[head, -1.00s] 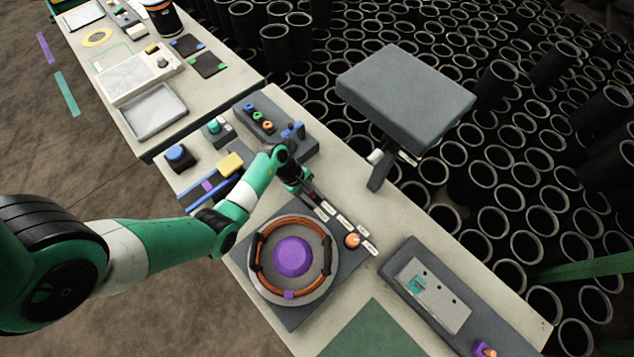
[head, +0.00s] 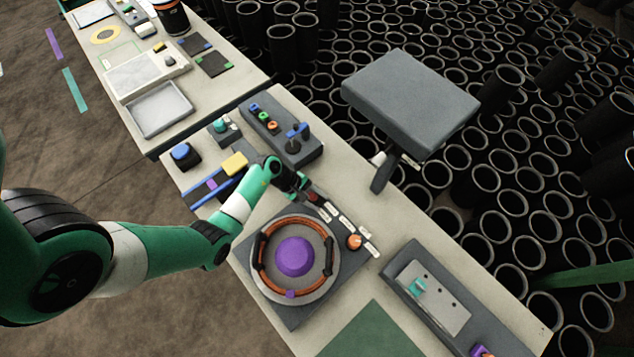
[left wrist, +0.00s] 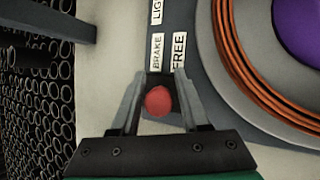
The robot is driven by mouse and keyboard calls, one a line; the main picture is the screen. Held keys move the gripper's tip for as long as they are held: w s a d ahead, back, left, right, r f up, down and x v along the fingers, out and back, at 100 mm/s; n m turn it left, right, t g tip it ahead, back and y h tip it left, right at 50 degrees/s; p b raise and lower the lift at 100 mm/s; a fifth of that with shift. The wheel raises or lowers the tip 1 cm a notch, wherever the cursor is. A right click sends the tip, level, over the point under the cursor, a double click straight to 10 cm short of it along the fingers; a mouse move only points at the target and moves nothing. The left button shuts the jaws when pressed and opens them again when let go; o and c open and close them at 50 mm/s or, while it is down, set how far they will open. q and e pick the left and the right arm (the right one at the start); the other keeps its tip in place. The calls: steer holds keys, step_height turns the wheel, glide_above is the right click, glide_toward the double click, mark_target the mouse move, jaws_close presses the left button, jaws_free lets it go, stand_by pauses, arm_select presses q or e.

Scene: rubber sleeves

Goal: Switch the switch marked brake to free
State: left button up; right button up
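A red round knob (left wrist: 158,101) shows in the left wrist view beside a white label reading BRAKE (left wrist: 157,52) and one reading FREE (left wrist: 179,52). A dark part shows behind the knob, and its lever position cannot be told. My left gripper (left wrist: 160,77) has its two fingers apart, one on each side of the knob, with small gaps visible beside it. In the head view, my left gripper (head: 314,196) is low over the panel beside the row of white labels, and hides most of the switch there. My right gripper is not in view.
A round dial with an orange ring (head: 327,246) and purple centre (head: 294,256) sits close beside the gripper. An orange knob (head: 355,241) stands by the labels. A grey box with a blue-handled lever (head: 297,131) lies behind. A grey raised panel (head: 411,101) overhangs the far edge.

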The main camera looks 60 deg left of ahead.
arm_select(q)
steer(key=p+v, duration=0.3)
steer(key=v, duration=0.8)
steer(key=shift+r, duration=0.3)
steer(key=shift+s, duration=0.1)
